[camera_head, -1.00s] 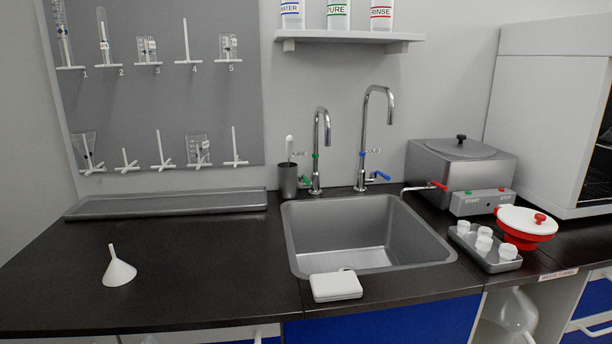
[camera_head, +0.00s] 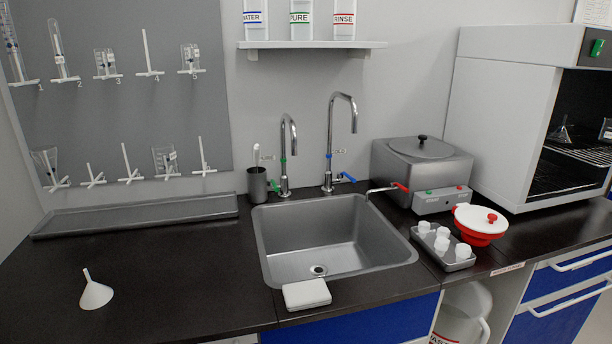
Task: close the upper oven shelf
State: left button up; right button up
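The oven (camera_head: 500,110) is the white cabinet at the right, cut off by the picture's edge. Its front is open on a dark inside. A wire shelf (camera_head: 590,154) shows in its upper part with glassware on it, including a clear funnel-shaped piece (camera_head: 562,132). I cannot tell from this angle how far the shelf is pulled out. A green switch (camera_head: 597,47) sits above the opening. Neither of my grippers is in view.
A steel sink (camera_head: 335,240) with two taps is in the middle of the dark counter. A distiller (camera_head: 422,170), a red bowl with white lid (camera_head: 480,222) and a tray of white cups (camera_head: 462,263) stand between sink and oven. A white funnel (camera_head: 96,290) is at left.

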aim_at(603, 166)
jog(key=z, duration=1.6)
jog(key=i+l+u, duration=0.1)
jog(key=u, duration=0.3)
jog(key=i+l+u, duration=0.2)
jog(key=u, duration=0.25)
jog(key=i+l+u, duration=0.15)
jog(key=l, duration=0.2)
jog(key=i+l+u, duration=0.2)
jog(key=l, duration=0.2)
jog(key=i+l, duration=0.2)
jog(key=l, duration=0.2)
jog(key=i+l+u, duration=0.1)
jog(key=l, duration=0.25)
jog(key=i, duration=0.05)
